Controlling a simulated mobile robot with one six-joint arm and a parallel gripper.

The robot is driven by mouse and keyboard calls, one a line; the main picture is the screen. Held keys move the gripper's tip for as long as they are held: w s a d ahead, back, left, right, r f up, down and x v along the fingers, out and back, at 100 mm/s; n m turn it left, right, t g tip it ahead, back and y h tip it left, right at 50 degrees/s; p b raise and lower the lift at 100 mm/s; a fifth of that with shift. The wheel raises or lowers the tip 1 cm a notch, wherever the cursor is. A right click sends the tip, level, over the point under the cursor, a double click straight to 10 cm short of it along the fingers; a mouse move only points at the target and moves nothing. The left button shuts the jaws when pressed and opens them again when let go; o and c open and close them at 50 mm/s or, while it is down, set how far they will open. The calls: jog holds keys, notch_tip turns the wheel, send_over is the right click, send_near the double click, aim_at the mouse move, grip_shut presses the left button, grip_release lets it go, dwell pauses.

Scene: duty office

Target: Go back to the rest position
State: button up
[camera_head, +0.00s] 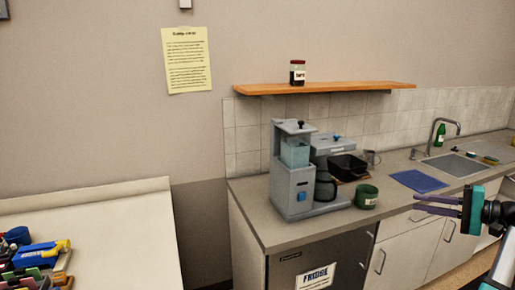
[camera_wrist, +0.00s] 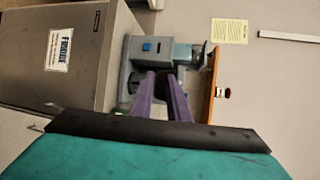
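My gripper (camera_head: 418,202) is at the right of the head view, raised in front of the counter's cabinets, with its purple fingers pointing left. In the wrist view my gripper (camera_wrist: 161,76) shows two purple fingers with a gap between them and nothing held. The wrist picture is turned on its side. Beyond the fingers are the grey coffee machine (camera_wrist: 150,48) and the wooden shelf (camera_wrist: 211,85), both apart from them.
The counter (camera_head: 262,226) carries the coffee machine (camera_head: 292,185), a green cup (camera_head: 366,197), a blue mat (camera_head: 418,181) and a sink (camera_head: 455,165). The shelf (camera_head: 340,87) holds a jar (camera_head: 297,73). A fridge (camera_head: 300,268) sits below. Tools (camera_head: 38,258) lie on a left table (camera_head: 110,220).

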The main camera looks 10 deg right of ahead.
jog(key=w+a+f+n+g+y, duration=0.1)
jog(key=w+a+f+g+y, duration=0.1)
jog(key=w+a+f, duration=0.6)
jog(key=w+a+f+g+y, duration=0.2)
jog(key=w+a+f+g, duration=0.15)
jog(key=a+f, duration=0.7)
jog(key=s+a+f+n+g, duration=0.1)
jog(key=s+a+f+g, duration=0.15)
jog(key=a+f, duration=0.85)
jog(key=s+a+f+n+g, duration=0.1)
jog(key=a+f+g, duration=0.2)
jog(key=a+f, duration=0.85)
jog(key=s+a+f+n+g+h, duration=0.25)
jog(key=s+a+f, duration=0.45)
jog(key=s+f, duration=0.35)
jog(key=s+a+f+n+g+h, duration=0.1)
jog(key=s+a+f+g+h, duration=0.25)
jog(key=s+a+f, duration=0.65)
jog(key=s+d+f+n+g+h, duration=0.1)
jog(key=s+d+f+h, duration=0.15)
jog(key=s, duration=0.35)
jog(key=s+d+f+n+g+h, duration=0.2)
jog(key=s+d, duration=0.1)
jog(key=s, duration=0.3)
jog(key=d+f+n+t+h, duration=0.1)
jog(key=d+f+n+h, duration=0.1)
jog(key=d, duration=0.5)
jog(key=shift+n+t+h, duration=0.3)
jog(key=shift+n+h, duration=0.05)
jog(key=shift+h, duration=0.2)
